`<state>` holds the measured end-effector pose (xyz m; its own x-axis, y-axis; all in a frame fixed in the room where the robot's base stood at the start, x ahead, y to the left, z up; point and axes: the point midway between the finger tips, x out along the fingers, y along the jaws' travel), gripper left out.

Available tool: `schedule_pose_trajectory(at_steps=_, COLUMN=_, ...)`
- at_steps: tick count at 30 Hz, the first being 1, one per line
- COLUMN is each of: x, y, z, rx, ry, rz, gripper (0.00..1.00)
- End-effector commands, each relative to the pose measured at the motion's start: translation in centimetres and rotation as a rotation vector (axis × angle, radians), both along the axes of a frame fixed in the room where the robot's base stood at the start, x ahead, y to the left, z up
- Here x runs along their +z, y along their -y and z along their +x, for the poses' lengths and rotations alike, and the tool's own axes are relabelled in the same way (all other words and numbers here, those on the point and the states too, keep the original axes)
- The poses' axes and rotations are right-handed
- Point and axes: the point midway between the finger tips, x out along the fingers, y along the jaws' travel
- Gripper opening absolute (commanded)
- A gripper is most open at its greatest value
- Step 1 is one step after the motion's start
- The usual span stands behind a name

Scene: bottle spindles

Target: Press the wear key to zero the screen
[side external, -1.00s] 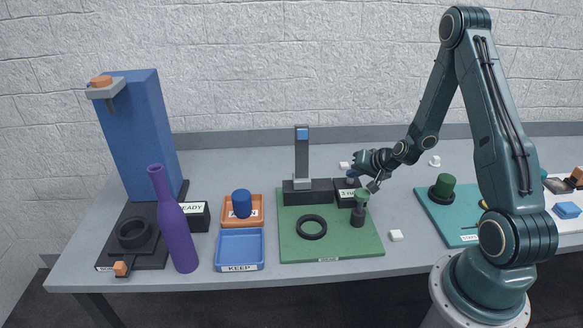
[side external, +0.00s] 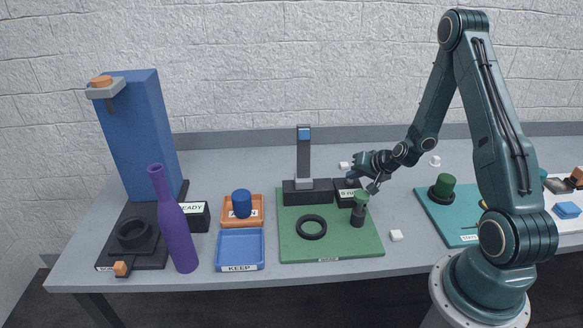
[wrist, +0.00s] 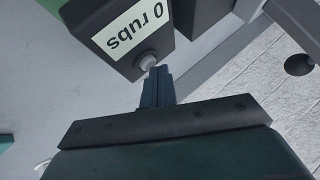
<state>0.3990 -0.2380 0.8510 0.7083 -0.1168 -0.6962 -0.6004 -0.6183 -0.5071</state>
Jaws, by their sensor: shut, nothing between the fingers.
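The wear screen is a dark box with a white face (wrist: 133,28) that reads "0 rubs", upside down in the wrist view. In the side view its face (side external: 346,194) is partly hidden. The wear key is a small round grey button (wrist: 146,61) on the side of that box. My gripper (wrist: 158,72) is shut and empty, its tips right at the key. I cannot tell whether they touch it. In the side view my gripper (side external: 373,186) is above the back right of the green board.
A purple bottle (side external: 176,230) stands at left by a tall blue block (side external: 140,130). A small white block (side external: 396,235) lies right of the board.

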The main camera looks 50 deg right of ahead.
Motion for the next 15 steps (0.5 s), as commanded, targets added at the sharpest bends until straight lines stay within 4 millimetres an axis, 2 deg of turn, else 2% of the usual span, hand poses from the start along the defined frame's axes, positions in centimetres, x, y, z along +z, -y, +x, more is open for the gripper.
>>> schedule_pose_trajectory(at_steps=15, x=1.5, y=-0.2, z=0.0, rx=0.001, ry=-0.001, rz=0.003, gripper=0.0)
